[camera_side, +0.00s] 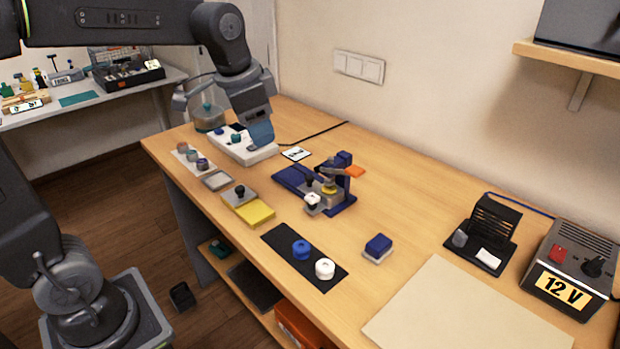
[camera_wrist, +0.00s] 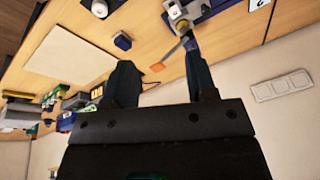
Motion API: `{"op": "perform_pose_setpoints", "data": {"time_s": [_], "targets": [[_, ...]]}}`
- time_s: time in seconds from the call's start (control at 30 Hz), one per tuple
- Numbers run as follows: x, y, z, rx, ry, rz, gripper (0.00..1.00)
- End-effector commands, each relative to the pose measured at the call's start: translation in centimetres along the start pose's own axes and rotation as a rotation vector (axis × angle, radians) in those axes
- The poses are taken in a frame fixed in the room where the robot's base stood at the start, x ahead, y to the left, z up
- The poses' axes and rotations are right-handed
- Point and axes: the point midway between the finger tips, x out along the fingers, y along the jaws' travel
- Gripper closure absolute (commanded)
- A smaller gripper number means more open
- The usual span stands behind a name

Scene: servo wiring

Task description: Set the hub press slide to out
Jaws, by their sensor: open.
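The hub press (camera_side: 345,165) stands mid-table on a dark blue base, with a grey lever ending in an orange grip (camera_side: 355,171). A grey slide part (camera_side: 327,190) sits low on it, with a yellow ring under the lever. A black knob and a white round piece (camera_side: 312,199) are at its front left. I cannot tell the slide's exact position. In the wrist view the press (camera_wrist: 186,12) is at the top, partly behind a finger. My gripper (camera_wrist: 160,82) is open and empty. In the side view it hangs left of the press, over the white box, apart from the press.
A white box (camera_side: 250,153) lies beneath my gripper. A yellow block with a black knob (camera_side: 248,207), a black mat (camera_side: 290,262) with blue and white hubs, and a blue block (camera_side: 378,246) lie in front. A 12 V supply (camera_side: 570,270) is far right.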

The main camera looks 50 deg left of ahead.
Motion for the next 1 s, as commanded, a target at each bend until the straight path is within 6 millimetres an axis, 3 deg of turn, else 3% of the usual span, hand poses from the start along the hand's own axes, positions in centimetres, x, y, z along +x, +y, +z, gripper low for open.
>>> {"op": "perform_pose_setpoints", "data": {"time_s": [0.03,0.2,0.4,0.6,0.7,0.87,1.0], "targets": [[1.0,-1.4,-1.7,0.044,-0.029,0.012,0.48],[4.5,-5.4,-6.3,0.208,-0.104,0.056,0.48],[10.3,-9.9,-9.9,0.392,-0.174,0.126,0.48],[14.9,-12.5,-11.4,0.517,-0.211,0.184,0.48],[15.9,-13.1,-11.6,0.547,-0.216,0.196,0.48],[17.0,-13.1,-11.4,0.559,-0.219,0.203,0.48],[19.0,-12.8,-10.8,0.558,-0.221,0.204,0.48]]}}
